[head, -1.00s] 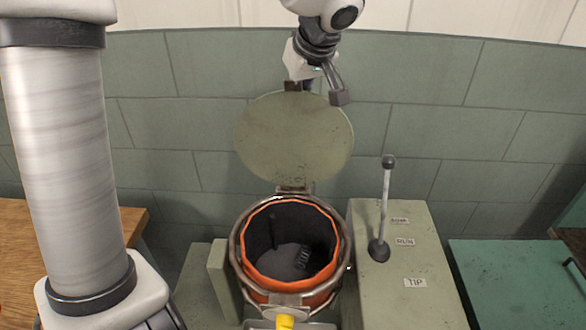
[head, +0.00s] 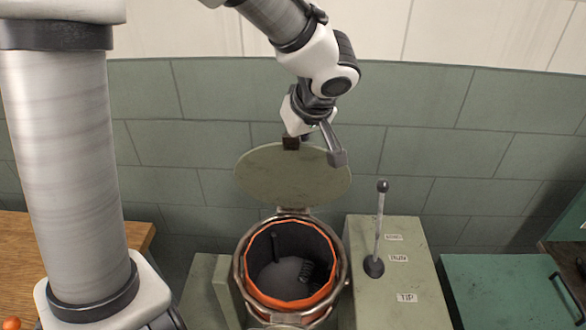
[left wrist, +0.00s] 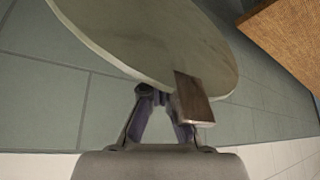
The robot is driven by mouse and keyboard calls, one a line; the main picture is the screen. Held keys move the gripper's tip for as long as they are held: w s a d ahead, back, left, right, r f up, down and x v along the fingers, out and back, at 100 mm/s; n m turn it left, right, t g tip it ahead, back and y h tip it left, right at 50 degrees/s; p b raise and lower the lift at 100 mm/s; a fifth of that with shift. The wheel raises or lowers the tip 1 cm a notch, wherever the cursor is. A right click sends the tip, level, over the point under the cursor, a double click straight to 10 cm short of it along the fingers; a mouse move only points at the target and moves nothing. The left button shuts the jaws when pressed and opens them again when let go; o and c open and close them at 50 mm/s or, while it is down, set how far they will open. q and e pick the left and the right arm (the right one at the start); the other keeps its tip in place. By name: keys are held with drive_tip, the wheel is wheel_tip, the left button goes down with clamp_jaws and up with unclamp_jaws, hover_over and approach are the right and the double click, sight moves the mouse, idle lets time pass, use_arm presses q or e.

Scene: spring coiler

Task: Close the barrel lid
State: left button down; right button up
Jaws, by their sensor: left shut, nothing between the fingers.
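The barrel lid (head: 292,177) is a round, dull green disc hinged at the back of the barrel. The barrel (head: 241,285) is open, with an orange inner rim. My left gripper (left wrist: 160,97) is shut and empty at the lid's far edge, beside the brown block. My right gripper is not in view.
A green control box (head: 390,250) with an upright lever (head: 379,220) stands right of the barrel. A teal cabinet (head: 505,285) is farther right. A wooden table (head: 130,232) is at the left. A tiled wall (head: 430,110) stands close behind the lid.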

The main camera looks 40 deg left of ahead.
use_arm(q)
drive_tip(key=shift+s+d+r, duration=0.1)
drive_tip(key=shift+s+d, duration=0.15)
drive_tip(key=shift+s, duration=0.1)
drive_tip(key=shift+f, duration=0.2)
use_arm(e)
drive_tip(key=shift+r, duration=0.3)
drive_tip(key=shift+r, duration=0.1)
use_arm(q)
drive_tip(key=shift+s+d+p, duration=0.25)
drive_tip(key=shift+s+p, duration=0.1)
drive_tip(key=shift+p, duration=0.05)
drive_tip(key=s+d, duration=0.1)
drive_tip(key=s+d+f+p, duration=0.1)
drive_tip(key=shift+s+d+f, duration=0.25)
drive_tip(key=shift+s+f, duration=0.05)
drive_tip(key=shift+s, duration=0.1)
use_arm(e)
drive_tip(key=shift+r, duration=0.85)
